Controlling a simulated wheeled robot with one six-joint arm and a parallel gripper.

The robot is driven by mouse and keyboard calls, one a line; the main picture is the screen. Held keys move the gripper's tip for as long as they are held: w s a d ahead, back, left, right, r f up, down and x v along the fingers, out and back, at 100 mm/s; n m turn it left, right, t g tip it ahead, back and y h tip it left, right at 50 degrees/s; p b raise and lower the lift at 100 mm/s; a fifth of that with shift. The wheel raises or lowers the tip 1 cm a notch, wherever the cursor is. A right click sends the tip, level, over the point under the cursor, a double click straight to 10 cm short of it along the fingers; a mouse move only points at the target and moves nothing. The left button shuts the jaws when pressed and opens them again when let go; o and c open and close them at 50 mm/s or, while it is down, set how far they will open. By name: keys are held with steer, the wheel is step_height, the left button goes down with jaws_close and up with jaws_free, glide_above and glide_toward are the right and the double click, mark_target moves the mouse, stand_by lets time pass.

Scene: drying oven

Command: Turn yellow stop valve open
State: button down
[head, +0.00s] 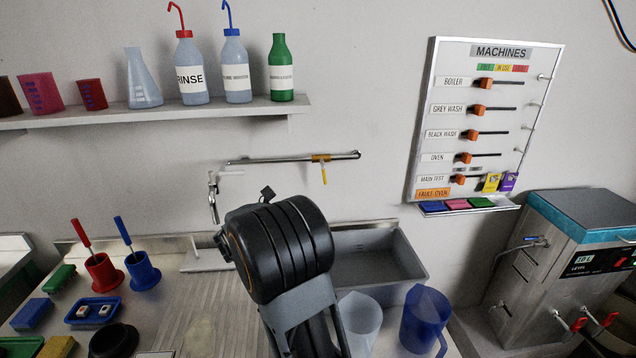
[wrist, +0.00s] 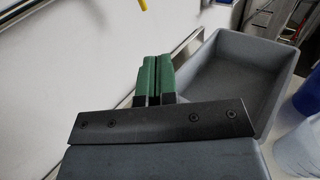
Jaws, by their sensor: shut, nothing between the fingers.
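The yellow stop valve (head: 321,158) sits on a thin metal pipe on the back wall, above the grey sink. Its yellow lever (head: 324,175) hangs down, roughly square to the pipe. A small yellow tip, likely this lever (wrist: 143,5), shows at the top edge of the wrist view. My gripper (wrist: 158,58) has green fingers pressed together with nothing between them. It points toward the wall, below the yellow tip and apart from it. In the head view my arm's dark wrist hides the fingers.
The pipe (head: 270,160) runs left to a tap (head: 213,197). The grey sink (head: 385,262) is below, with a clear jug (head: 360,322) and a blue jug (head: 425,318) in front. A bottle shelf (head: 150,115) is above left; a machines board (head: 480,120) is at right.

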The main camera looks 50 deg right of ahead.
mark_target(324, 173)
steer(key=w+d+r+n+p, duration=0.1)
steer(key=d, duration=0.6)
steer(key=w+d+n+t+h+p, duration=0.1)
steer(key=w+d+p, duration=0.1)
steer(key=d, duration=0.5)
steer(key=shift+w+d+r, duration=0.2)
steer(key=shift+d+r, duration=0.15)
steer(key=shift+d, duration=0.05)
steer(key=shift+f+n, duration=0.15)
steer(key=shift+n, duration=0.15)
